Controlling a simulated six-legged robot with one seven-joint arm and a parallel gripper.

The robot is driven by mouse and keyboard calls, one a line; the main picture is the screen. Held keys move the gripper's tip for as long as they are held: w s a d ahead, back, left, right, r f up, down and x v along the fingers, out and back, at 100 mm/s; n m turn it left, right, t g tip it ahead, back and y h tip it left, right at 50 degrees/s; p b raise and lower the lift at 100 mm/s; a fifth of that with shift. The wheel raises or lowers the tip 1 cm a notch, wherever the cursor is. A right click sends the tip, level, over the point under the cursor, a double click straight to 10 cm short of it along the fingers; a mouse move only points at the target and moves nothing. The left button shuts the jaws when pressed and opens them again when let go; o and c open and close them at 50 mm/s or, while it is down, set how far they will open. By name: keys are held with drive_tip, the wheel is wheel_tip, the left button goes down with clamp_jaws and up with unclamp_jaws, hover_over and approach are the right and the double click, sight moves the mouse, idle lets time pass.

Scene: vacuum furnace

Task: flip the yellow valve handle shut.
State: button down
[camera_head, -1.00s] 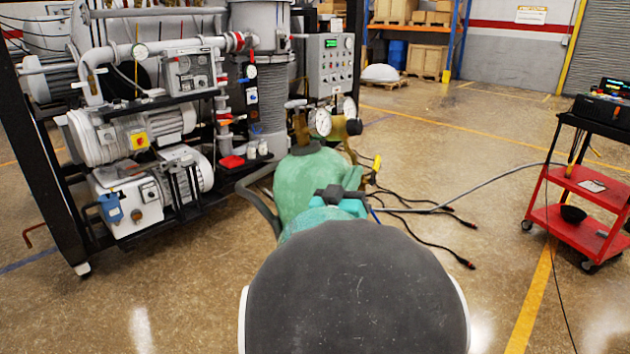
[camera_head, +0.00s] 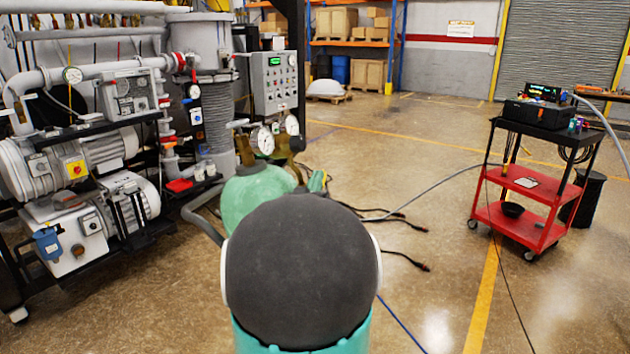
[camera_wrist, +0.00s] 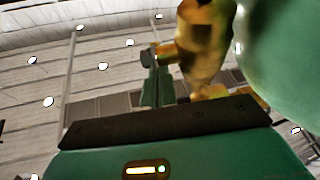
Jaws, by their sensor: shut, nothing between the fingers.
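A green gas cylinder (camera_head: 246,198) stands ahead with brass valve fittings (camera_head: 284,153) and gauges on top. In the wrist view a blurred brass valve body (camera_wrist: 203,45) is close, beside the large green cylinder (camera_wrist: 285,55). My gripper (camera_wrist: 150,60) is shut and empty, its fingertips just left of the brass fitting; I cannot tell whether they touch. The handle is not clearly visible there.
Pressure gauges (camera_head: 262,140) stand on the regulator. The furnace rack with pumps (camera_head: 75,165) is at left. A red cart (camera_head: 520,210) stands at right. A grey hose (camera_head: 440,185) and black cables (camera_head: 405,222) lie on the floor.

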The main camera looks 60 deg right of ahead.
drive_tip(key=shift+d+m+g+y, duration=0.25)
drive_tip(key=shift+m+g+y, duration=0.2)
drive_tip(key=shift+y, duration=0.35)
drive_tip(key=y, duration=0.1)
drive_tip(key=d+g+y, duration=0.1)
drive_tip(key=shift+m+g+y, duration=0.25)
drive_tip(key=shift+m+y, duration=0.1)
drive_tip(key=shift+y, duration=0.05)
drive_tip(key=shift+d+f, duration=0.3)
drive_tip(key=shift+d, duration=0.05)
drive_tip(key=shift+s+d+f, duration=0.1)
drive_tip(key=shift+d, duration=0.05)
idle(0.7)
